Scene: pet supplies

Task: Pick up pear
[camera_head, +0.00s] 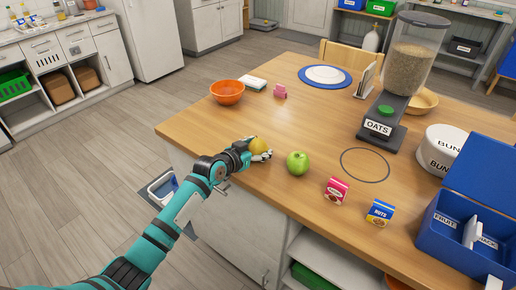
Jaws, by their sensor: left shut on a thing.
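The pear (258,144) is a small yellow fruit near the left edge of the wooden table. My left gripper (256,150) is shut on it, with its fingers hiding part of the fruit. Whether the pear still touches the tabletop cannot be told. A green apple (298,163) stands on the table just right of the gripper. My right gripper does not show.
An orange bowl (227,92), a pink item (280,91) and a blue-rimmed plate (325,75) stand farther back. The oats dispenser (389,125), pink box (336,190), nuts box (380,212), white bunny bowl (437,151) and blue divided box (456,266) are rightward.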

